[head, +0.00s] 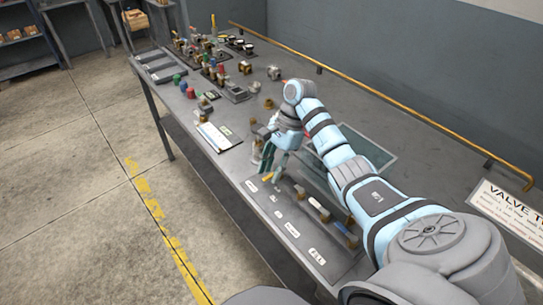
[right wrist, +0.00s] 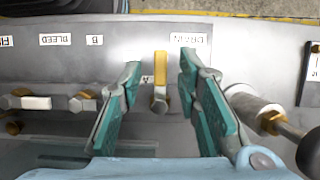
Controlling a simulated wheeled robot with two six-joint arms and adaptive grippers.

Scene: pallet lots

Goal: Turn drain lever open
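The drain lever shows in the right wrist view as a yellow handle (right wrist: 160,68) on a small metal valve stem, pointing toward the top of the picture, beside the upside-down DRAIN label (right wrist: 187,40). In the head view its yellow end (head: 266,178) shows just below my right gripper (head: 269,160). My right gripper also shows in the right wrist view (right wrist: 160,65), with its two teal fingers apart, one on each side of the handle. Gaps show between the fingers and the handle. My left gripper is not in view.
Other valves with pale handles (right wrist: 32,102) sit left of the lever in the right wrist view, near the BLEED label (right wrist: 56,40). A pale cylindrical fitting (right wrist: 248,108) stands close to the right finger. Several fittings crowd the far bench (head: 215,75). A yellow rail (head: 400,118) runs along the back.

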